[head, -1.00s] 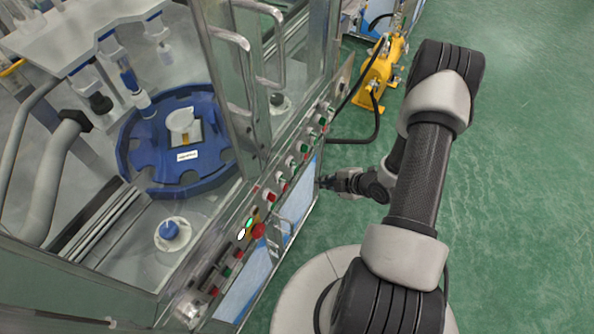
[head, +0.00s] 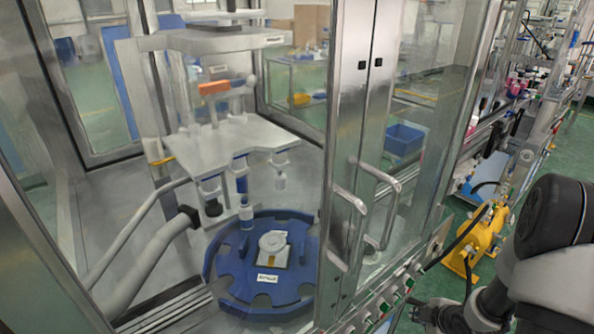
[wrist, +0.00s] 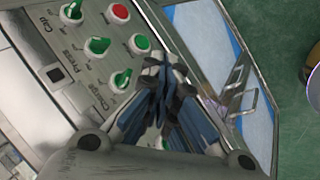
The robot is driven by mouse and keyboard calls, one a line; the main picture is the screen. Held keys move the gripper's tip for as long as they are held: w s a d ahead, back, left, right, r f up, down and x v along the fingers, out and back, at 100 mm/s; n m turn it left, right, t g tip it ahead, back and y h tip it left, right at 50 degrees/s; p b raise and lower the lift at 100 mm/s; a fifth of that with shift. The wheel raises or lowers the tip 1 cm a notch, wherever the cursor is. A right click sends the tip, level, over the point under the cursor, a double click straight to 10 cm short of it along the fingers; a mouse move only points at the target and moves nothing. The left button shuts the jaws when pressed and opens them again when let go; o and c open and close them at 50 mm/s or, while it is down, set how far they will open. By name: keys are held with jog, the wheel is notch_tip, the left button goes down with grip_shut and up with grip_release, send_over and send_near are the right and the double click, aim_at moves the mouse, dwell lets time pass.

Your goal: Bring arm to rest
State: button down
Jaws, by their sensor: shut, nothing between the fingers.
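My gripper (wrist: 163,75) is shut and empty in the wrist view, its fingertips together in front of the machine's control panel (wrist: 75,75). The panel carries green knobs (wrist: 97,45) and a red button (wrist: 120,11), with printed labels such as Cap, Press and Charge. I cannot tell if the fingertips touch the panel; they look apart from it. In the head view, my gripper (head: 425,313) shows only partly at the bottom edge, right of the panel. My arm fills the lower right corner.
The crimping machine stands behind glass doors with steel handles (head: 385,205). Inside is a blue rotary table (head: 225,268). A yellow pump (head: 475,240) stands on the green floor beside the machine. Green floor is open at the right of the wrist view.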

jog(key=s+a+r+m+g+h, duration=0.1)
jog(key=s+a+r+m+h, duration=0.2)
jog(key=r, duration=0.8)
jog(key=s+a+r+m, duration=0.25)
jog(key=r+m, duration=0.25)
jog(key=r, duration=0.7)
jog(key=s+a+r+m+y, duration=0.1)
jog(key=s+a+r+m, duration=0.1)
jog(key=s+a, duration=0.2)
jog(key=s+a+r+m, duration=0.2)
jog(key=s+a, duration=0.3)
jog(key=s, duration=0.2)
jog(key=s+a+r+m+g+y, duration=0.1)
jog(key=s+a+r+m, duration=0.1)
jog(key=s, duration=0.4)
jog(key=a+r, duration=0.1)
jog(key=a, duration=0.1)
jog(key=shift+s+a+m+y, duration=0.15)
jog(key=shift+a+m+y, duration=0.15)
jog(key=shift+a, duration=0.1)
jog(key=shift+d+r, duration=0.1)
jog(key=shift+d, duration=0.05)
